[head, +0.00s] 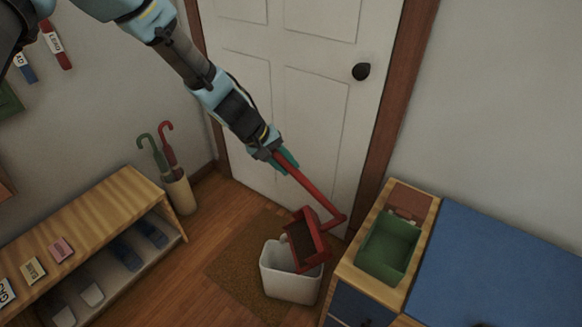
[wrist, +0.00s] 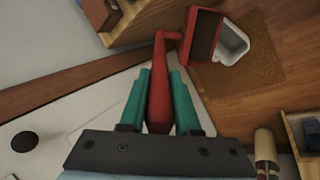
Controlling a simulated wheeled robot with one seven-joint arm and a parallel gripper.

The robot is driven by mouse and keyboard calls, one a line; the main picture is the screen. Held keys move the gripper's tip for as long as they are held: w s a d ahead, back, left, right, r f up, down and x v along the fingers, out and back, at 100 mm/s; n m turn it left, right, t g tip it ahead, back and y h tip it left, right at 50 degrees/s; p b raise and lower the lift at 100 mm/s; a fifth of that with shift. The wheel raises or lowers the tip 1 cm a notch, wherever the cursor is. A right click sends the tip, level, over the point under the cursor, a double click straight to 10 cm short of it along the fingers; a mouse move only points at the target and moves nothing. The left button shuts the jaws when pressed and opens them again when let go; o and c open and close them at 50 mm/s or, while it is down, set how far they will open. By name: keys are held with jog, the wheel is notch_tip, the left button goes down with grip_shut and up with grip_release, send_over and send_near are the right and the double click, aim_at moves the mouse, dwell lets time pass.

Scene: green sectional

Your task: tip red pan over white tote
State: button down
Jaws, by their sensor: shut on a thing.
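The red pan (head: 307,240) has a long red handle, and its scoop is tilted above the white tote (head: 291,284). My gripper (head: 277,160) is shut on the handle near its end. In the wrist view the teal fingers (wrist: 161,100) lie on both sides of the red handle. The pan's scoop (wrist: 203,34) shows there over part of the tote (wrist: 233,42). The tote stands on a brown mat (head: 237,267) and is open at the top. The pan hides part of its opening, and I cannot see what lies inside.
A wooden cabinet with a green bin (head: 388,248) on top stands close to the right of the tote. A white door (head: 300,100) is behind. A shoe shelf (head: 95,235) and an umbrella stand (head: 180,193) are on the left. Wood floor (head: 190,255) is clear between shelf and mat.

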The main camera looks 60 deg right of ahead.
jog(key=shift+w+a+f+g+h+b, duration=1.3)
jog(key=shift+w+a+f+b, duration=1.25)
jog(key=shift+w+a+b, duration=2.05)
jog(key=shift+w+a+f+g+h+b, duration=1.25)
jog(key=shift+w+a+f+b, duration=1.3)
jog(key=shift+w+a+b, duration=2)
jog(key=s+d+r+t+y+p, duration=0.3)
jog(key=s+d+r+p, duration=0.7)
jog(key=s+d+p, duration=0.1)
jog(key=shift+s+d+r, duration=0.25)
jog(key=shift+s+d, duration=0.35)
jog(key=shift+s, duration=0.05)
jog(key=shift+t+y, duration=0.35)
